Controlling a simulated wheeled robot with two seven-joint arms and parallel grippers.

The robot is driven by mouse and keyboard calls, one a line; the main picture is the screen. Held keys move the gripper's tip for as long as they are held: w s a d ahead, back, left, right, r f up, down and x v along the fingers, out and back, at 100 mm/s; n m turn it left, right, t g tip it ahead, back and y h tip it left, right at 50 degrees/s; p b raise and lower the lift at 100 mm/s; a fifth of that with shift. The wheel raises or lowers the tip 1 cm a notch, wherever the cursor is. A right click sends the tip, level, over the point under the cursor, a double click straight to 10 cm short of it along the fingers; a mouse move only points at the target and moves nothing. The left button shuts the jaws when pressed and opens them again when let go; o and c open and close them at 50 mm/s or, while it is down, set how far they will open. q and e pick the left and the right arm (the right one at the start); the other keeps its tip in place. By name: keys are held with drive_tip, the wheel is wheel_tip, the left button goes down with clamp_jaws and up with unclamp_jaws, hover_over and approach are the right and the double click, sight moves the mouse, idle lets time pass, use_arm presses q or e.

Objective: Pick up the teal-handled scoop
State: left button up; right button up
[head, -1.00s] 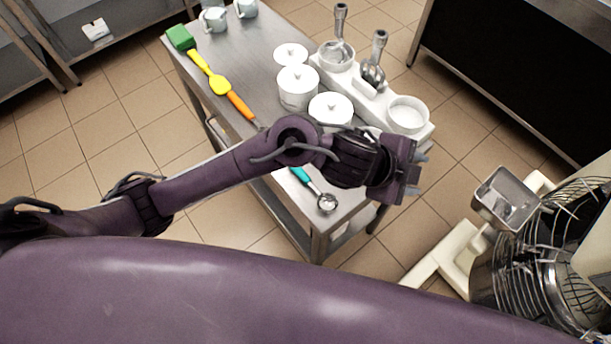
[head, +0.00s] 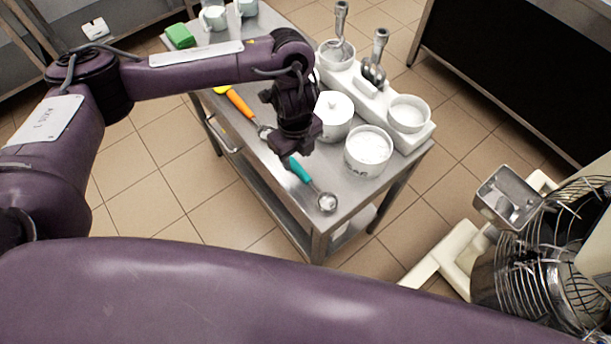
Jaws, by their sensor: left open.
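The teal-handled scoop (head: 302,174) lies on the steel table (head: 262,178) near its front corner. Its teal handle points up-left and its metal bowl lies to the lower right. My left gripper (head: 292,155) points down above the upper end of the teal handle and covers part of it. The gripper is open, and its fingertips are mostly hidden beneath its body. I cannot tell whether they touch the handle. My right gripper is not in view.
A white lidded jar (head: 335,112) and a white open tub (head: 368,150) stand right of the gripper. An orange-handled tool (head: 240,102) lies to the left. A white holder (head: 375,90) with scoops stands behind. A mixer (head: 540,255) stands at right.

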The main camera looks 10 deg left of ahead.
sight(297, 165)
use_arm(q)
wheel_tip(297, 165, down, 4)
drive_tip(key=shift+f+b, duration=0.2)
drive_tip(key=shift+b, duration=0.3)
drive_tip(key=shift+c, duration=0.2)
clamp_jaws()
